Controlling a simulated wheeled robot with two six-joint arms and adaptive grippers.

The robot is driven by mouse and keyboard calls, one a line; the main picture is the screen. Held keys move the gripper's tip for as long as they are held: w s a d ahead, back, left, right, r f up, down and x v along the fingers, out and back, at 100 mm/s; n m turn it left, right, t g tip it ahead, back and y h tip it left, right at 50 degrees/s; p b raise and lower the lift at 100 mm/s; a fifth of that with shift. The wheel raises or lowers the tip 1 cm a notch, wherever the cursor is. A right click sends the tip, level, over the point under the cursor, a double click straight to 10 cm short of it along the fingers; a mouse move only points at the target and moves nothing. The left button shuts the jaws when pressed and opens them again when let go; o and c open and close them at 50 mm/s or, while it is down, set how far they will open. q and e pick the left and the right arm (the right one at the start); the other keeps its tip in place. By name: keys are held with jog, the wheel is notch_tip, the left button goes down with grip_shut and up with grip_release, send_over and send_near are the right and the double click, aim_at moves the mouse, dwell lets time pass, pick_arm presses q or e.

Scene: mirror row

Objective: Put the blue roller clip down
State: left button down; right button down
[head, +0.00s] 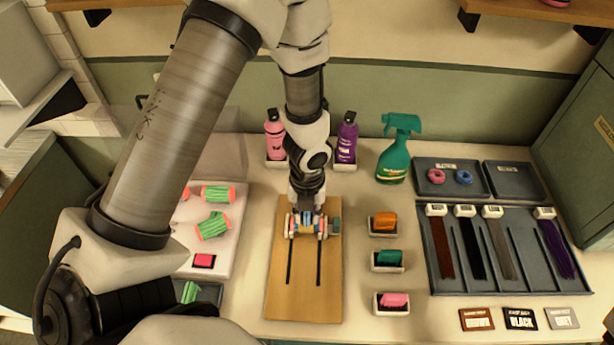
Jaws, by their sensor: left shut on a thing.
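My left gripper (307,213) points down over the far end of a wooden board (278,290) with two dark slots. It is shut on the blue roller clip (308,228), which is small and partly hidden by the fingers. The clip is at or just above the board; I cannot tell whether it touches. My right gripper is not in view.
Small holders with orange (385,221), teal (388,258) and pink (395,299) blocks stand right of the board. Green-and-pink rollers (214,226) lie on a white tray at left. Pink (275,130) and purple (347,135) bottles and a green spray bottle (394,155) stand behind.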

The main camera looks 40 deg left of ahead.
aim_at(306, 213)
pick_arm(q)
jog(key=c, duration=1)
grip_release()
jog(key=shift+s+a, duration=0.1)
jog(key=shift+s+r, duration=0.1)
jog(key=shift+s+d+r, duration=0.1)
jog(key=shift+d, duration=0.1)
jog(key=shift+r, duration=0.1)
jog(key=r+p, duration=0.5)
jog(key=r, duration=0.2)
jog(key=shift+w+a+r+p, duration=0.1)
jog(key=shift+w+r+p, duration=0.15)
jog(key=shift+p, duration=0.15)
notch_tip(306, 213, up, 4)
jog(key=shift+s+r, duration=0.1)
